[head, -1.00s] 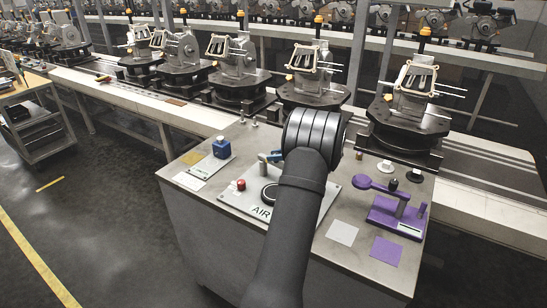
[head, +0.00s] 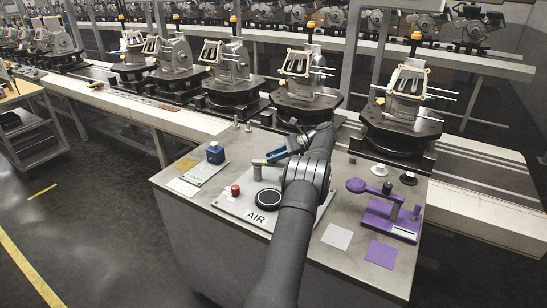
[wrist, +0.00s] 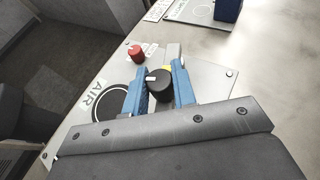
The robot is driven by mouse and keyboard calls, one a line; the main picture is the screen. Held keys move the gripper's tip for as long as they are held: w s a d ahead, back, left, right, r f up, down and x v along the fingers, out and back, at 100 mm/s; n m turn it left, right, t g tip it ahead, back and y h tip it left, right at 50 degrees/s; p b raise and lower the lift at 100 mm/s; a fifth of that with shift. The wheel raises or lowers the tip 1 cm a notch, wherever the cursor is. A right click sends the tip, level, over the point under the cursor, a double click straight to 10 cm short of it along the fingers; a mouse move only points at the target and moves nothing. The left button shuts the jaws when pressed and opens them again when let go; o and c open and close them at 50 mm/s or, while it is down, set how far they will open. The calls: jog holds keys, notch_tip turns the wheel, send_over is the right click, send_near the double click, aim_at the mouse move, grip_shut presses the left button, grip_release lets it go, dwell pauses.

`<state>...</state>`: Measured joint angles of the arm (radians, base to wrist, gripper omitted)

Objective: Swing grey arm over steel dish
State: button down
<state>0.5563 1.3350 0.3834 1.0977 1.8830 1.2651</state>
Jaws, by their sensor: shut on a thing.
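My gripper (wrist: 160,72), with two blue fingers, is shut on a black knob (wrist: 158,80) with a white mark, above the plate marked AIR (wrist: 205,80). In the head view my gripper (head: 276,156) is beside a short grey post (head: 257,172); my arm hides part of the plate. I cannot make out a steel dish or clearly tell which part is the grey arm. A purple stand (head: 390,222) with a purple swing arm (head: 372,188) is at the right.
A red knob (head: 236,190) and a black ring (head: 267,199) are on the AIR plate. A blue block (head: 215,154) stands at the left of the bench. Pale (head: 337,236) and purple (head: 382,254) squares lie near the front. The conveyor (head: 480,190) with machine fixtures runs behind.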

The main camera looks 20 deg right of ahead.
jog(key=shift+w+n+g, duration=0.15)
jog(key=shift+n+g, duration=0.15)
dwell(0.4)
jog(key=c, duration=1.2)
grip_release()
jog(key=shift+s+m+t, duration=0.25)
jog(key=shift+m+t, duration=0.25)
jog(key=shift+t, duration=0.1)
